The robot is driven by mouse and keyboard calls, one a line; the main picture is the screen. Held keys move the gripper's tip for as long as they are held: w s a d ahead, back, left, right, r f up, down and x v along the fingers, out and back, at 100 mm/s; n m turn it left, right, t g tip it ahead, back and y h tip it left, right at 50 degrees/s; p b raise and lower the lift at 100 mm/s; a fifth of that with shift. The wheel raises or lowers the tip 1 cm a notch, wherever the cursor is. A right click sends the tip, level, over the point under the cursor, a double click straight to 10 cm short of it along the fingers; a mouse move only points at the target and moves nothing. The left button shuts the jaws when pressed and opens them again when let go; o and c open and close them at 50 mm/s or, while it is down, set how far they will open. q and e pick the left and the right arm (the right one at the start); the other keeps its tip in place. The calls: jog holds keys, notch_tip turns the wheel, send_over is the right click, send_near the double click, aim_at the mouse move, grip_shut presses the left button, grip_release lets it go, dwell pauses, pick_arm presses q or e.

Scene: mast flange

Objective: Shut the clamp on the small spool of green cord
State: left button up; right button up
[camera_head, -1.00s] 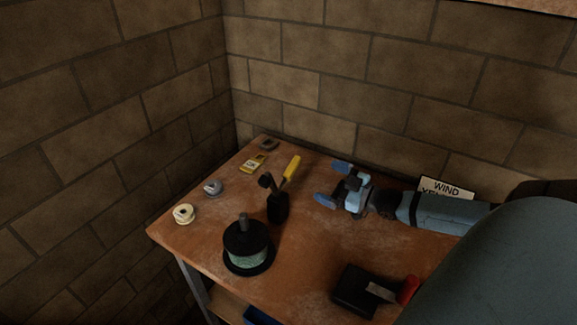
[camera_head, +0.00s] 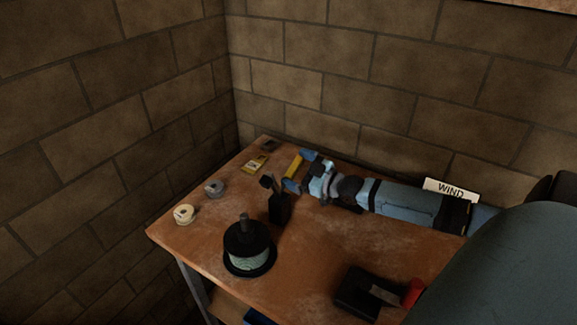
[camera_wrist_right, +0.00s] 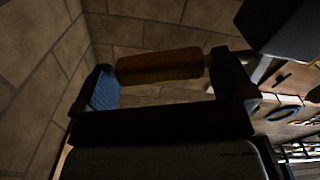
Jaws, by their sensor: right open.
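A black spool wound with pale green cord (camera_head: 248,259) stands upright on the bench, with a black flange below and a post on top. Beside it is the black clamp (camera_head: 280,208), whose yellow handle (camera_head: 294,168) stands up, leaning to the right. My right gripper (camera_head: 301,171) is open, with its blue fingertips either side of the handle. In the right wrist view the handle (camera_wrist_right: 160,65) lies across the space between the two fingers; I cannot tell whether they touch it. My left gripper is not in view.
The wooden bench (camera_head: 210,245) stands in a brick corner. A cream roll (camera_head: 184,214), a grey roll (camera_head: 214,188) and a yellow item (camera_head: 256,163) lie along its left side. A black block with a red-handled tool (camera_head: 358,291) lies in front. A WIND sign (camera_head: 450,190) stands behind my right arm.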

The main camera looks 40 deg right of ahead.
jog(key=shift+x, duration=1.5)
jog(key=shift+c, duration=0.5)
jog(key=c, duration=1)
